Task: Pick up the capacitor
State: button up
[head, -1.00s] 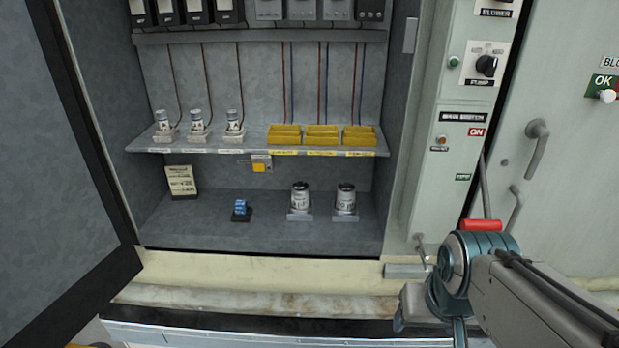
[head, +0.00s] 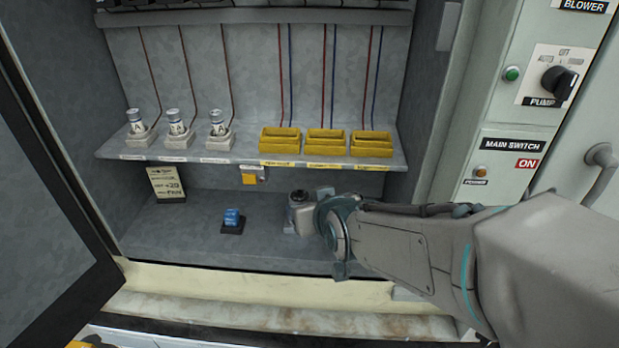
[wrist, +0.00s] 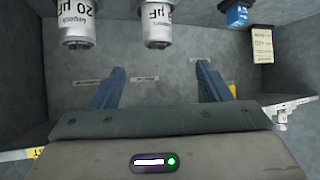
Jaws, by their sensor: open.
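Two large silver capacitors with white printed labels show at the top of the wrist view: the left one (wrist: 77,25) and the middle one (wrist: 157,25). Their upper parts run out of frame there. In the head view one capacitor (head: 299,203) stands on the cabinet floor, partly covered by my arm's end; the other is hidden behind my arm. My gripper (wrist: 160,68) is open with nothing between its blue-grey fingers. The middle capacitor lines up with the gap between the fingertips, apart from them.
A blue component on a dark base (head: 232,221) and a paper tag (head: 167,184) stand left on the floor. The shelf (head: 240,157) above holds small cylinders in white sockets (head: 177,125) and yellow bins (head: 326,141). An open door (head: 45,200) is at left.

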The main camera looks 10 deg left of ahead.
aim_at(302, 201)
jog(key=shift+x, duration=3.05)
jog(key=shift+d+p+x, duration=0.15)
jog(key=shift+p+x, duration=0.2)
jog(key=shift+x, duration=0.9)
jog(key=shift+d+p+x, duration=0.1)
jog(key=shift+p+x, duration=0.2)
jog(key=shift+x, duration=1)
jog(key=shift+f, duration=0.15)
jog(key=c, duration=1.2)
